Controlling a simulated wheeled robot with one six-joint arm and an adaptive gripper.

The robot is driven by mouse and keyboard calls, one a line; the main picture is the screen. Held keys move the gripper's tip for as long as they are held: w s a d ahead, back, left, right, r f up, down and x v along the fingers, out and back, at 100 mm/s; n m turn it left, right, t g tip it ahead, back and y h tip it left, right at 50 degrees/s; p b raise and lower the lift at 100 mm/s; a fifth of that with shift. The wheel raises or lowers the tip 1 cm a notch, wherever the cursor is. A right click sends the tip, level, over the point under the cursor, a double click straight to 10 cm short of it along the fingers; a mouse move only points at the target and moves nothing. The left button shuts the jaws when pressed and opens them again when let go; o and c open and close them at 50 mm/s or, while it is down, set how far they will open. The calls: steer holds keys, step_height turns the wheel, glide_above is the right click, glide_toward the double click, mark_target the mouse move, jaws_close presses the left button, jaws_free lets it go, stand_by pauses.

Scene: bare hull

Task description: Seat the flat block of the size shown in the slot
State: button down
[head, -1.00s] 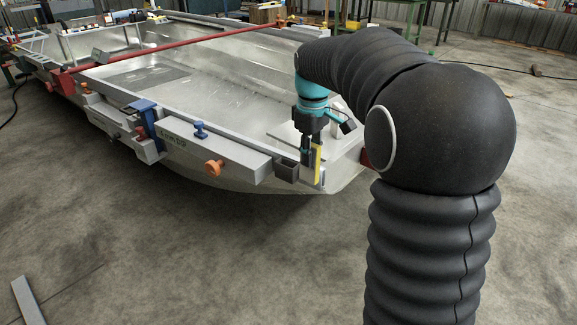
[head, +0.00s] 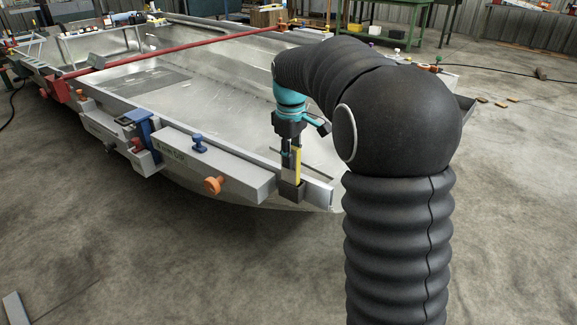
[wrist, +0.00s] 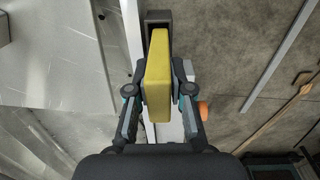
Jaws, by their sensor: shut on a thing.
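My gripper (head: 292,160) is shut on a flat yellow block (head: 298,163), which hangs upright below it. In the wrist view the yellow block (wrist: 158,75) sits between the two fingers of my gripper (wrist: 158,92). The dark grey box with the slot (head: 291,191) is fixed at the hull's near edge. The block's lower end is right at the box's top; I cannot tell whether it is inside. In the wrist view the slot box (wrist: 157,17) shows past the block's far end, with part of its dark opening visible and the rest hidden.
A grey beam (head: 215,167) with a small printed label, hard to read, runs along the hull edge left of the box. An orange knob (head: 213,185) and a blue clamp (head: 145,127) stick out there. The floor in front (head: 200,260) is clear.

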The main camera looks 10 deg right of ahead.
mark_target(291, 171)
steer(key=shift+w+f, duration=0.15)
steer(key=shift+f, duration=0.2)
steer(key=shift+d+f+b, duration=0.1)
steer(key=shift+f+b, duration=1.4)
steer(key=shift+f, duration=0.4)
steer(key=shift+f, duration=0.2)
steer(key=c, duration=1.1)
jaws_free()
steer(key=shift+o, duration=0.2)
steer(key=shift+r, duration=0.15)
